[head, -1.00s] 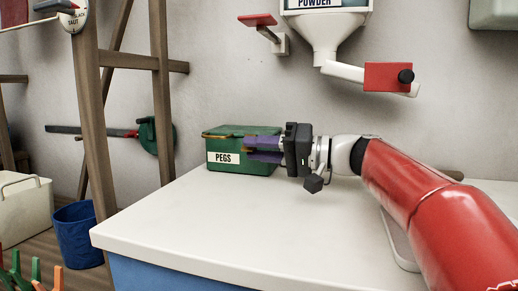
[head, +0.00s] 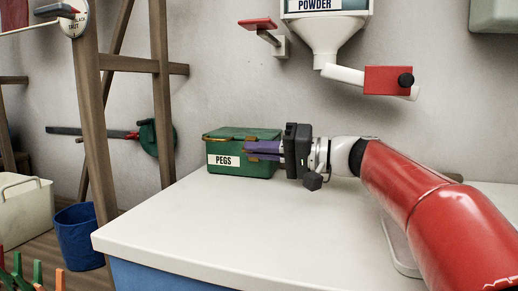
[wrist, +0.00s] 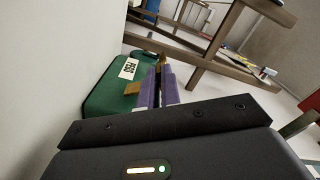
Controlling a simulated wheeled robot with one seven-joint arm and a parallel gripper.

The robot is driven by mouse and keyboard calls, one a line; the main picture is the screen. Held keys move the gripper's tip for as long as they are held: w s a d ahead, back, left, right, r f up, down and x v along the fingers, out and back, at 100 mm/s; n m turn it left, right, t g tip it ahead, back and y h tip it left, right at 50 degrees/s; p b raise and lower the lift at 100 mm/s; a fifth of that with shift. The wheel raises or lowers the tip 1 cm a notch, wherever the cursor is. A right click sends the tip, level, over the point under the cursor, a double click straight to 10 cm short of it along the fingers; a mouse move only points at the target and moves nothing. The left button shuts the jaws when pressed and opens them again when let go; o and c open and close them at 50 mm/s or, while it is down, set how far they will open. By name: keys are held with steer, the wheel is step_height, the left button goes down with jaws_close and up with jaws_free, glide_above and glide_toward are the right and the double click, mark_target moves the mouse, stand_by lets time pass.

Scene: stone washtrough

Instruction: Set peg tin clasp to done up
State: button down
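The green peg tin (head: 222,171) with a white PEGS label stands at the back of the white worktop, its lid down. In the wrist view the tin (wrist: 108,98) is left of my fingers. My gripper (head: 247,150) reaches in from the right along the tin's front, its two purple fingers close together. In the wrist view my gripper (wrist: 160,68) has a thin gap between the fingers, with a brass clasp piece (wrist: 160,60) at their tips. The fingers look shut on it, though they hide most of it. Another brass piece (wrist: 132,88) shows on the tin's edge.
The white worktop (head: 190,220) is clear in front of the tin. The wall stands close behind it. A powder dispenser (head: 325,30) with a red-ended lever (head: 388,79) hangs above. A wooden frame (head: 95,110) and a blue bucket (head: 78,235) are at the left.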

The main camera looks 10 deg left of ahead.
steer(key=m+p, duration=0.1)
steer(key=w+r+m+p, duration=0.1)
steer(key=m+p, duration=0.1)
steer(key=shift+w+d+r+m, duration=0.15)
steer(key=shift+w+r+m, duration=0.1)
steer(key=shift+m, duration=0.15)
steer(key=shift+w+r+m+p, duration=0.1)
steer(key=shift+w+m+p, duration=0.15)
steer(key=shift+m+p, duration=0.4)
steer(key=shift+w+m+p, duration=0.2)
steer(key=shift+m+p, duration=0.45)
steer(key=c, duration=1.6)
jaws_free()
steer(key=shift+d, duration=0.1)
steer(key=shift+s+d+b, duration=0.1)
steer(key=shift+s+d, duration=0.05)
steer(key=shift+d, duration=1.15)
steer(key=shift+s+d+b, duration=0.1)
steer(key=shift+s+d, duration=0.1)
steer(key=shift+d, duration=1.05)
steer(key=shift+s+d+b, duration=0.1)
steer(key=shift+s+d, duration=0.05)
steer(key=shift+d, duration=1.15)
